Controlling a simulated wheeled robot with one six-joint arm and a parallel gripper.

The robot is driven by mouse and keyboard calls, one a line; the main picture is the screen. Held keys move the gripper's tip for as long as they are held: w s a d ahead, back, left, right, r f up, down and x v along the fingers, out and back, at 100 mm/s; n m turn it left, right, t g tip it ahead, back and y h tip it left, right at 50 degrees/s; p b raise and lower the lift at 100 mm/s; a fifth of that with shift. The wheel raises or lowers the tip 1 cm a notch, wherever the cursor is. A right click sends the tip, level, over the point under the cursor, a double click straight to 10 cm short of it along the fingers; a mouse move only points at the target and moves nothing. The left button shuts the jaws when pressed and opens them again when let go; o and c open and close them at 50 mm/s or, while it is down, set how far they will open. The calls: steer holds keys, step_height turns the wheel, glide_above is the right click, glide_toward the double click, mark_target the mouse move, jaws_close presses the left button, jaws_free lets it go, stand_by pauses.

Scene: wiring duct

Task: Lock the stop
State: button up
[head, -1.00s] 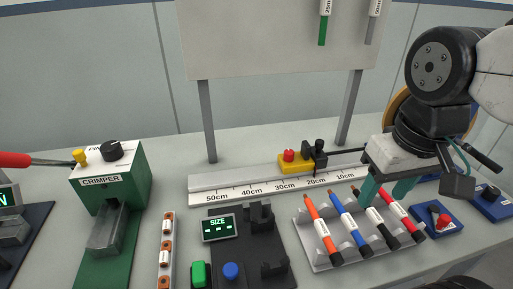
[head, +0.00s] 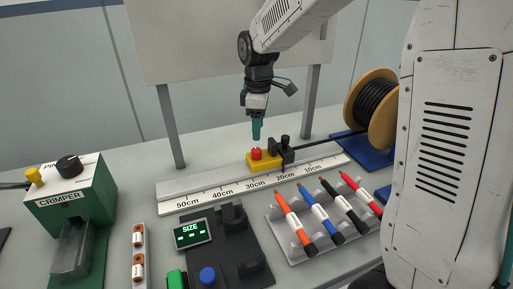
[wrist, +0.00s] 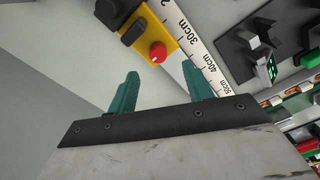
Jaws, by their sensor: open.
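The stop is a yellow block (head: 263,164) with a red knob (head: 256,153) on top, sitting on the ruler rail (head: 185,195) near the 30cm mark. A black clamp (head: 286,151) stands right beside it, with the black cable running through to the right. In the wrist view, the yellow block (wrist: 139,22) and red knob (wrist: 158,52) lie just beyond my fingertips. My gripper (head: 256,138) points down above the red knob, apart from it. In the wrist view my gripper (wrist: 160,82) has two teal fingers spread with nothing between them.
A cable spool (head: 372,105) stands at the right on a blue base. A rack of several markers (head: 325,225) and a black fixture with a SIZE display (head: 192,232) lie in front of the rail. A green crimper (head: 75,200) is at left. A board's posts stand behind.

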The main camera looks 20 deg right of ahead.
mark_target(256, 149)
steer(key=shift+w+a+f, duration=0.1)
steer(key=shift+w+f, duration=0.25)
steer(key=shift+f, duration=0.45)
step_height(256, 149, down, 7)
steer(key=shift+r, duration=0.1)
steer(key=c, duration=1)
